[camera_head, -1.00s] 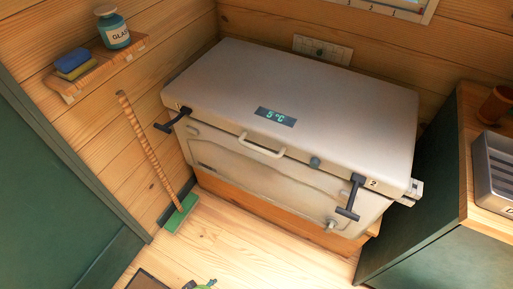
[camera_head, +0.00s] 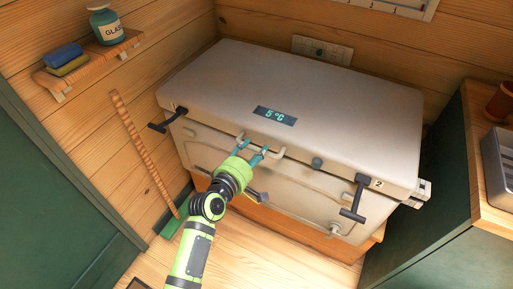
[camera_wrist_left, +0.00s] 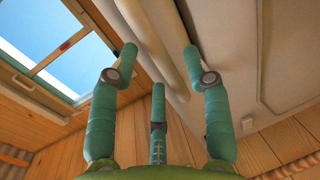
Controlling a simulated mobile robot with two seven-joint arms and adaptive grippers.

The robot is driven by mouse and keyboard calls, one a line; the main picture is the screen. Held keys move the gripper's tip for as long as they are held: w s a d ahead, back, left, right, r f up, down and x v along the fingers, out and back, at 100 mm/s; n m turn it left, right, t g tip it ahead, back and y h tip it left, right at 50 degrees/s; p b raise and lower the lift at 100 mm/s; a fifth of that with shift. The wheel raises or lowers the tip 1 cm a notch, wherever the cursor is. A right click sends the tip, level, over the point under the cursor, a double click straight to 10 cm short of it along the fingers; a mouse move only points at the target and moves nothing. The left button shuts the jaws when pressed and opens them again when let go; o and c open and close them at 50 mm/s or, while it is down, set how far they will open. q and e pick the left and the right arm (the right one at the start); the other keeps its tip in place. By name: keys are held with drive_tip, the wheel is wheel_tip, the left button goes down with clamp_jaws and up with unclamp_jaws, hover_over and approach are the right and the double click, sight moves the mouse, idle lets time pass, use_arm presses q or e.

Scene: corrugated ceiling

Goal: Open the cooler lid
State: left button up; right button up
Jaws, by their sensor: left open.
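The cooler (camera_head: 260,185) is a large cream chest against the back wall. Its lid (camera_head: 300,85) is down and carries a "5°C" display (camera_head: 274,116). A curved cream handle (camera_head: 278,154) sits at the lid's front edge. Dark latches stick out at the front left (camera_head: 168,120) and front right (camera_head: 353,198). My green left gripper (camera_head: 252,144) is open at the handle's left part, its fingers hiding some of it. In the left wrist view, a cream bar (camera_wrist_left: 150,30) runs between the spread fingers (camera_wrist_left: 160,70); contact is unclear. My right gripper is not in view.
A wall shelf (camera_head: 90,62) with a bottle and sponges is at the left. A striped broom (camera_head: 140,150) leans below it. A green cabinet (camera_head: 440,190) with a grey tray (camera_head: 500,165) stands close to the cooler's right. Floor is clear in front.

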use_arm(q)
drive_tip(key=shift+x, duration=1.1)
clamp_jaws()
drive_tip(key=shift+r, duration=0.1)
